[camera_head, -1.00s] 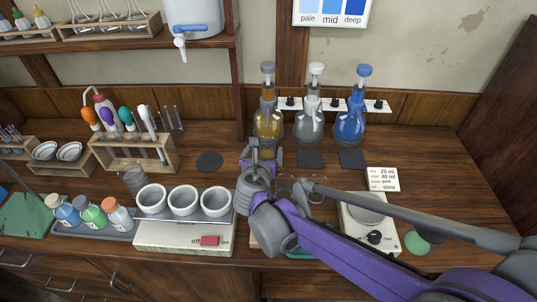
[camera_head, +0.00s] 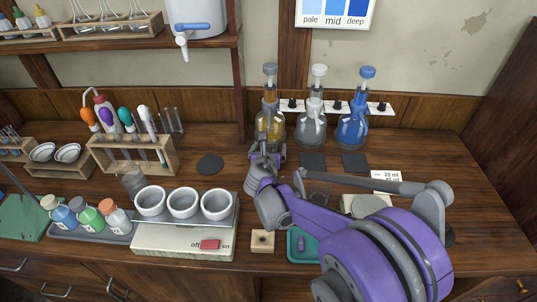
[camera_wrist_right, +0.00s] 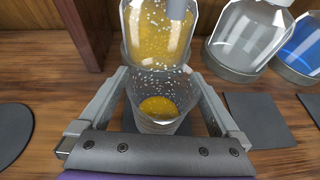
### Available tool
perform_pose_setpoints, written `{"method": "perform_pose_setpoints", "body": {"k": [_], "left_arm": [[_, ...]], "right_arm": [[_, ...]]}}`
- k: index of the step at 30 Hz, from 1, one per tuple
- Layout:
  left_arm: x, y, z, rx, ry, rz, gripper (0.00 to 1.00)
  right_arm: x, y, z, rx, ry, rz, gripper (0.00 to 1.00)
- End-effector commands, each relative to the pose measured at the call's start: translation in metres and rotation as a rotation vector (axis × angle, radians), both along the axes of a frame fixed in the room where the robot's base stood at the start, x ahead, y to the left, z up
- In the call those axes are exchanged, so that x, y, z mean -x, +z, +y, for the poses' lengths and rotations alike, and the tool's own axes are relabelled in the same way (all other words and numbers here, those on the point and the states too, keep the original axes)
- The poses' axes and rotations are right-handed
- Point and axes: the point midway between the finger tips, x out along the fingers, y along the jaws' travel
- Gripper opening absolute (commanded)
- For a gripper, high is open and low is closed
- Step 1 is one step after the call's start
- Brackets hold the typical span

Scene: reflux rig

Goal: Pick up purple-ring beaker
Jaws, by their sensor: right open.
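A clear beaker (camera_wrist_right: 158,108) with a little amber liquid stands upright below the amber dispenser bottle (camera_wrist_right: 160,38) in the right wrist view. No purple ring shows on it, so I cannot tell whether it is the purple-ring beaker. My right gripper (camera_wrist_right: 160,98) is open, with one finger on each side of this beaker. Contact with the glass cannot be made out. In the head view the right gripper (camera_head: 268,152) is in front of the amber bottle (camera_head: 270,122), and my wrist hides the beaker. My left gripper is not in view.
Clear and blue dispenser bottles (camera_head: 352,125) stand to the right. Dark square mats (camera_head: 312,161) lie before them. White cups (camera_head: 183,203) sit on the heater (camera_head: 185,238) at left. A wooden block (camera_head: 262,248) and teal tray (camera_head: 291,252) lie at the front.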

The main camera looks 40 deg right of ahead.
Motion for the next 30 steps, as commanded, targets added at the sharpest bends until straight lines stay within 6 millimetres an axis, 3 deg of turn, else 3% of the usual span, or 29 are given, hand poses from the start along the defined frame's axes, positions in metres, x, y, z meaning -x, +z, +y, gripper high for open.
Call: {"method": "perform_pose_setpoints", "body": {"k": [7,22,30], "left_arm": [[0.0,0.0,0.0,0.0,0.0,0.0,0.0],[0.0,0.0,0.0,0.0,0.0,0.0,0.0],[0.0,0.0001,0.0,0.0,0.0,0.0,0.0]], "right_arm": [[-0.0012,-0.0007,-0.0013,0.0,0.0,0.0,0.99],[-0.001,-0.0005,-0.0011,0.0,0.0,0.0,0.09],[-0.0011,0.0001,-0.0012,0.0,0.0,0.0,0.07]]}}
